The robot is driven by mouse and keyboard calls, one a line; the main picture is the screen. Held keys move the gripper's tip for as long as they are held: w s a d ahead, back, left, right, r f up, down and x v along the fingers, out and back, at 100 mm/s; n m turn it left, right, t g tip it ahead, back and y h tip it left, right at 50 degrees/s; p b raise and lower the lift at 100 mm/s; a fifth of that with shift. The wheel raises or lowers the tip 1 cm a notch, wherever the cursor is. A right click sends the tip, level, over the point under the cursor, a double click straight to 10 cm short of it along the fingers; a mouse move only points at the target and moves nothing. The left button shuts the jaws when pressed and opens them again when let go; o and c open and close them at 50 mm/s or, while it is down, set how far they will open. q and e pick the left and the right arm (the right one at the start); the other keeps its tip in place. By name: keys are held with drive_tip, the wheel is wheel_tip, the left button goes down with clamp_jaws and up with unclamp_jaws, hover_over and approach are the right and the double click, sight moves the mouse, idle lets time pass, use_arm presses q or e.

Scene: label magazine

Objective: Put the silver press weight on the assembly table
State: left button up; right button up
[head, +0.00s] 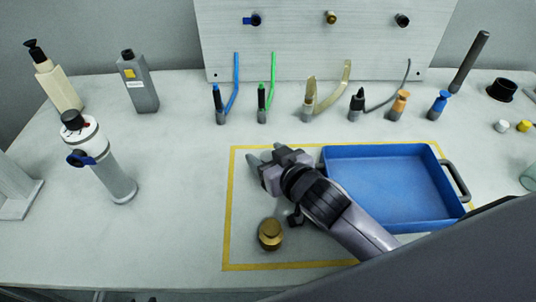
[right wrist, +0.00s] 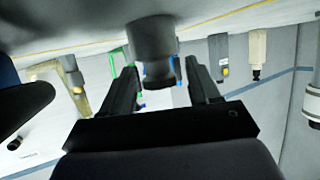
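The silver press weight (head: 253,160) is mostly hidden behind my right gripper (head: 270,158) in the head view. It lies within the left part of the yellow outline. In the right wrist view the weight (right wrist: 152,40) is a dark grey cylinder with a narrower knob, seen upside down. The knob is between the two black fingers of my right gripper (right wrist: 160,75), with a gap beside it. The weight's base looks to be at the table surface (head: 170,245); exact contact is unclear. My left gripper is not in view.
A brass weight (head: 270,235) stands close to the right arm, inside the yellow outline (head: 226,225). A blue tray (head: 440,165) is to the right. Several bottles, including a white one (head: 115,180), stand left. Tools stand along the back panel (head: 300,50). The front left is clear.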

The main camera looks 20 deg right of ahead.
drive_tip(key=shift+r, duration=0.1)
drive_tip(key=shift+s+r, duration=0.15)
drive_tip(key=v, duration=1.1)
drive_tip(key=shift+s, duration=0.3)
drive_tip(key=shift+s+d, duration=0.1)
